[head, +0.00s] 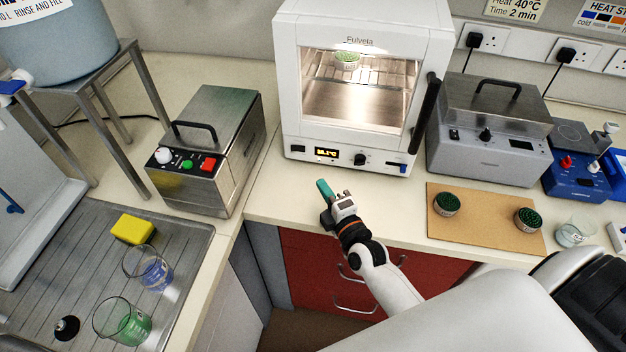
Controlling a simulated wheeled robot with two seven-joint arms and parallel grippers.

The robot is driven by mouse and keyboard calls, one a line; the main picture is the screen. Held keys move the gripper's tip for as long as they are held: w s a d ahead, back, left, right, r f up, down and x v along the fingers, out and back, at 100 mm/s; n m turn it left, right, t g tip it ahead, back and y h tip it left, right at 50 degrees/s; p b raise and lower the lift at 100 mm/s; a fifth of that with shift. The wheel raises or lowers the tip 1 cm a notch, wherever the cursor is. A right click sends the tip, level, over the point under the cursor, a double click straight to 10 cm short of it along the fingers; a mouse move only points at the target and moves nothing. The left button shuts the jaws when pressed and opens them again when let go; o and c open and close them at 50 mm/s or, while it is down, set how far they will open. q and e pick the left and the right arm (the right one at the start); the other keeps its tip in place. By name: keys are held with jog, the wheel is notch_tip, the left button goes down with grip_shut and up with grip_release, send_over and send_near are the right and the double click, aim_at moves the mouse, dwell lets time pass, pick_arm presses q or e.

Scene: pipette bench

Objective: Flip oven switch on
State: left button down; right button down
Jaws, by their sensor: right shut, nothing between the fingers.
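The white oven (288,118) stands at the back centre of the bench, with its glass door closed and its inside lit. Its lower front panel has a small black part that looks like a rocker switch (298,148) at the left, a lit orange display (326,153), a black knob (361,159) and a blue part (396,168). I cannot tell the switch's position. My right gripper (325,190) is shut and empty, in front of and below the panel near the bench's front edge, apart from the oven. My left gripper is not in view.
A steel bath (228,150) with a black handle stands left of the oven, another steel unit (482,155) to its right. A brown mat (483,224) with two green-topped pots lies at right. A drainer (60,270) with beakers is at left.

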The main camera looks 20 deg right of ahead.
jog(key=shift+s+d, duration=0.15)
jog(key=shift+s, duration=1.05)
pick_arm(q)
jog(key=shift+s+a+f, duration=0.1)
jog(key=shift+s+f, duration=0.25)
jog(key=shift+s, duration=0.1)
pick_arm(e)
jog(key=shift+s+d, duration=0.1)
jog(key=shift+d, duration=0.1)
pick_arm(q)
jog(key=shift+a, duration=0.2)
pick_arm(e)
jog(key=shift+r, duration=0.1)
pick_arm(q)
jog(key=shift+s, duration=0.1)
